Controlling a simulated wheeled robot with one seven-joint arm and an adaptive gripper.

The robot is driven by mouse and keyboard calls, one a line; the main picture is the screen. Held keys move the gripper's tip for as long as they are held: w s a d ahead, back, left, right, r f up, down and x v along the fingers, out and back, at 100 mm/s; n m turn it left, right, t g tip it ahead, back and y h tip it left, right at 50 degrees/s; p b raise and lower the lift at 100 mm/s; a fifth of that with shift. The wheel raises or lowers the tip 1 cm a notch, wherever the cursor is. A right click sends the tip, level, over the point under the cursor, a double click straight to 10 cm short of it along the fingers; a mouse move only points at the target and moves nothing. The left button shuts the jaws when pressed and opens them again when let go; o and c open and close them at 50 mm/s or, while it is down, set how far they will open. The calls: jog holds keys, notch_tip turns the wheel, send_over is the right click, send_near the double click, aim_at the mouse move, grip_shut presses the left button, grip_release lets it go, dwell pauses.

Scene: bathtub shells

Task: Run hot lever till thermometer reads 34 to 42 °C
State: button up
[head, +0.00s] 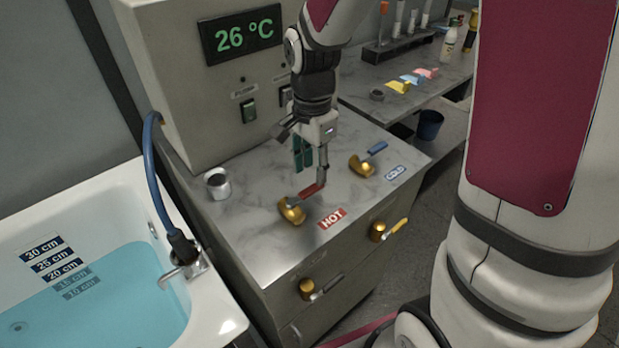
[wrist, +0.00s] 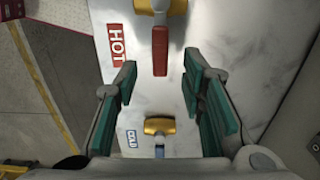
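The thermometer display (head: 242,36) on the beige cabinet reads 26 °C in green digits. The hot lever (head: 291,211) has a brass body and red handle, beside the red HOT label (head: 332,218) on the marble counter. In the wrist view the red handle (wrist: 160,50) lies ahead, in line with the gap between my fingers. My gripper (head: 313,162) points down over the counter near the handle's end. It is open and empty, with green pads apart in the wrist view (wrist: 158,78). I cannot tell whether a finger touches the handle.
The cold lever (head: 362,165), with a blue handle, sits to the right by the blue CODL-like COLD label (head: 394,173). A metal cup (head: 218,184) stands at the counter's left. A bathtub (head: 105,190) holds blue water. Brass knobs (head: 307,289) project from the counter front.

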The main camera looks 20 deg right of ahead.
aim_at(312, 188)
jog(key=shift+f, duration=2.45)
grip_shut()
